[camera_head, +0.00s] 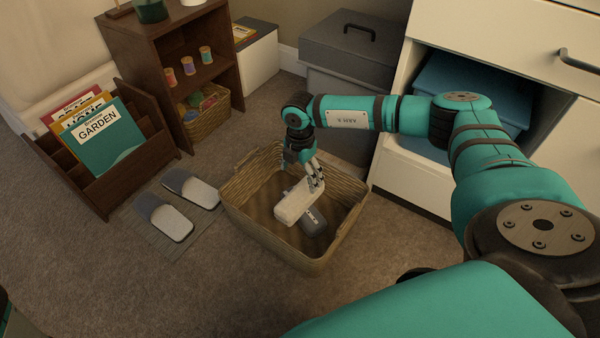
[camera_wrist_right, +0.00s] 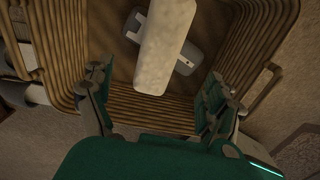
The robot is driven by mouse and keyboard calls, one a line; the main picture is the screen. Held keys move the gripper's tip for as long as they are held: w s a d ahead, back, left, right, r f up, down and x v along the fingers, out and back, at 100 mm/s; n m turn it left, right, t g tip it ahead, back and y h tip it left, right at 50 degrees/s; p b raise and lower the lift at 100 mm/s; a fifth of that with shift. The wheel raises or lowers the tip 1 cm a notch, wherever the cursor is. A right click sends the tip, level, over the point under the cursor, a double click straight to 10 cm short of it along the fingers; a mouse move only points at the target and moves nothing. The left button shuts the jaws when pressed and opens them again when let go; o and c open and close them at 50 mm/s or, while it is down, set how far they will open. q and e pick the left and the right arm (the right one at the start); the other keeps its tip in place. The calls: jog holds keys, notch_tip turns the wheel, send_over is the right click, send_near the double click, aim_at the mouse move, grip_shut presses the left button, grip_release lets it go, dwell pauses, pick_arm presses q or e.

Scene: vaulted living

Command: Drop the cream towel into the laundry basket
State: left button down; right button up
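The cream towel (camera_head: 297,203) is a rolled, pale bundle within the rim of the woven laundry basket (camera_head: 262,229). In the right wrist view the towel (camera_wrist_right: 163,45) lies across a dark grey item (camera_wrist_right: 190,58) inside the basket (camera_wrist_right: 160,112). I cannot tell whether the towel rests fully on it. My right gripper (camera_head: 308,172) is over the basket, close to the towel's upper end. In the right wrist view its fingers (camera_wrist_right: 157,78) are spread wide, with the towel beyond their tips and no finger closed on it. My left gripper is not in view.
A dark wooden shelf (camera_head: 165,45) and a magazine rack (camera_head: 150,130) stand left. Grey slippers (camera_head: 165,219) lie on a small mat beside the basket. A grey lidded box (camera_head: 350,45) and a white cabinet (camera_head: 415,175) stand behind and right. Carpet in front is clear.

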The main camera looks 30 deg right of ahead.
notch_tip(320, 180, up, 12)
dwell(0.7)
dwell(0.4)
